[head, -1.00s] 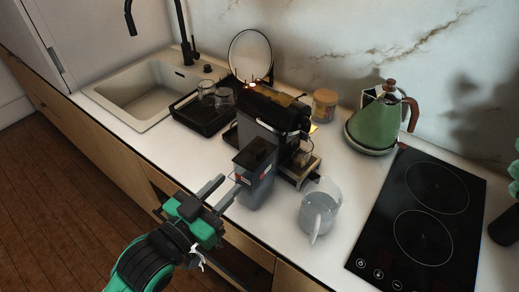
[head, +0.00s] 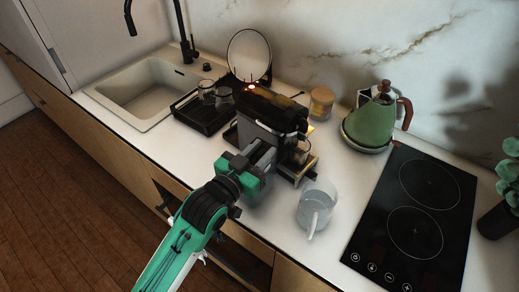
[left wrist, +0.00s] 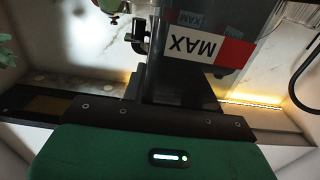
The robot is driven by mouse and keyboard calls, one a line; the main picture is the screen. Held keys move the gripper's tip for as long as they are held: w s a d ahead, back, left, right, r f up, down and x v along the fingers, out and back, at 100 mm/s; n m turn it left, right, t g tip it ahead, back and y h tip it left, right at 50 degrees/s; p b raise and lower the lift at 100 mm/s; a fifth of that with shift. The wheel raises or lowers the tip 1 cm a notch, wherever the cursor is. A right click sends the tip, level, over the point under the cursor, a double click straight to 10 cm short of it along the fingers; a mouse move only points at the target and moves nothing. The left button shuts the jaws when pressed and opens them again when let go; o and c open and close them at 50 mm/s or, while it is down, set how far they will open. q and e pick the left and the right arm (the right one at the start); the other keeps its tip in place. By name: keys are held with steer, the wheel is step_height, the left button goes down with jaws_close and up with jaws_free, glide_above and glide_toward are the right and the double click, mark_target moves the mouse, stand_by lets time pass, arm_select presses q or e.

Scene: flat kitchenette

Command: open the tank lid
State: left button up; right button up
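The tank is the grey translucent container with a MAX label on the front side of the coffee machine (head: 268,112). In the head view my left gripper (head: 262,158) is right at the tank and covers most of it, including its dark lid. In the left wrist view the tank's white and red MAX label (left wrist: 195,47) appears upside down, close beyond the gripper's green body. The finger gap does not show clearly, and I cannot tell whether the fingers touch the lid. My right gripper is not in view.
A glass jug (head: 317,203) stands on the counter right of the gripper. The green kettle (head: 371,122) and black hob (head: 415,215) are farther right. A black tray (head: 205,118) with glasses and the sink (head: 150,95) are on the left.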

arm_select(q)
steer(key=shift+s, duration=0.1)
jaws_close()
